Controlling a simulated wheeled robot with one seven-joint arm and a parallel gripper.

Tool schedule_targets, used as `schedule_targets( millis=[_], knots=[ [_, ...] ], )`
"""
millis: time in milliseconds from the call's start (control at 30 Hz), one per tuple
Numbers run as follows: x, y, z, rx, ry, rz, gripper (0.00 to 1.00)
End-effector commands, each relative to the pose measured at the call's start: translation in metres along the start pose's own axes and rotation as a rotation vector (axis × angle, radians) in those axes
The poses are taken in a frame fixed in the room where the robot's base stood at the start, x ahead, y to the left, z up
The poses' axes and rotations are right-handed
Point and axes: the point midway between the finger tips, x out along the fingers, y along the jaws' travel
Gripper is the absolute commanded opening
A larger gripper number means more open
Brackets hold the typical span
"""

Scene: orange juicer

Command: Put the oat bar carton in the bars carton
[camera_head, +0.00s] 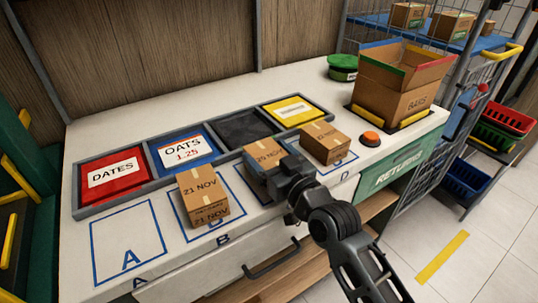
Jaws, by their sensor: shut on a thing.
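The bars carton (392,92) is an open brown box marked BARS at the right end of the counter, with coloured flaps raised. My gripper (284,176) is shut on a small brown carton marked 25 NOV (262,153) near square C, in front of the black bin. The gripper hides the carton's lower right side, and I cannot tell whether it touches the counter. Another small carton (203,197) marked 21 NOV sits on square B. A third (325,142) sits on square D. I cannot read which one is the oat bar carton.
Red dates (112,178), blue oats (181,149), black and yellow bins line the back. A green round item (343,66) stands behind the bars carton. An orange button (371,138) lies between square D and that carton. Square A (128,243) is empty.

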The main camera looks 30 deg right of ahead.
Motion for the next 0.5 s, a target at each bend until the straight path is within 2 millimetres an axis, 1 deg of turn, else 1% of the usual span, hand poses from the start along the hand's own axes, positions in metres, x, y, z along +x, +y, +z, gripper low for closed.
schedule_targets(
  millis=[200,233,400,500],
  knots=[
    [0.0,0.0002,0.0031,0.0,0.001,0.0,0.46],
    [0.0,0.0001,0.0034,0.0,0.0,0.0,0.85],
    [0.0,0.0002,0.0022,0.0,0.0,0.0,1.0],
    [0.0,0.0002,0.0022,0.0,0.0,0.0,1.0]
  ],
)
